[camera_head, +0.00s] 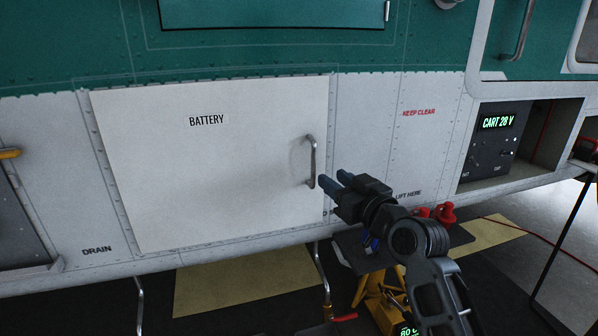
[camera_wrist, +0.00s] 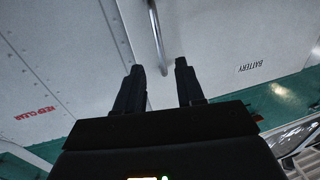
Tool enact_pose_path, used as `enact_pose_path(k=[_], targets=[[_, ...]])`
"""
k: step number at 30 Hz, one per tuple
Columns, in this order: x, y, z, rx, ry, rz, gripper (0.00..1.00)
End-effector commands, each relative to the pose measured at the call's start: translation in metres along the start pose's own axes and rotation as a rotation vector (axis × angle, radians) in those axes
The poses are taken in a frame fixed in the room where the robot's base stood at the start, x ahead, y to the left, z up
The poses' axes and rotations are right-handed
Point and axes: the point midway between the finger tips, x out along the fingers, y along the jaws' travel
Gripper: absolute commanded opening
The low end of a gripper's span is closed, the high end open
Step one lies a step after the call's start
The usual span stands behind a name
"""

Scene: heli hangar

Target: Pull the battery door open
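The battery door (camera_head: 200,180) is a white panel lettered "BATTERY" on the helicopter's side, and it looks closed. Its grey bar handle (camera_head: 313,162) stands upright near the door's right edge. My gripper (camera_head: 332,180) is just right of the handle's lower end, pointing toward it. In the wrist view my gripper (camera_wrist: 158,70) has its two fingers apart, with nothing between the tips. The handle (camera_wrist: 156,38) shows beyond the fingertips, roughly in line with the gap. The battery door (camera_wrist: 230,45) fills the right of that view, its lettering upside down.
A panel reading "CART 28 V" (camera_head: 497,123) sits in an open bay at the right. Yellow floor patches (camera_head: 245,280) lie under the hull. A metal leg (camera_head: 322,280) stands below the door.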

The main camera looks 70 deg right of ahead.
Motion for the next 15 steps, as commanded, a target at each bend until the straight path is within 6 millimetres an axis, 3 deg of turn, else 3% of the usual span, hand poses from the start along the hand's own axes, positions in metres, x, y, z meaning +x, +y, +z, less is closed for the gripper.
enact_pose_path(k=[5, 15], targets=[[0.013, 0.004, -0.004, 0.001, 0.004, 0.004, 0.38], [0.063, 0.003, -0.004, 0.001, 0.004, 0.004, 0.38]])
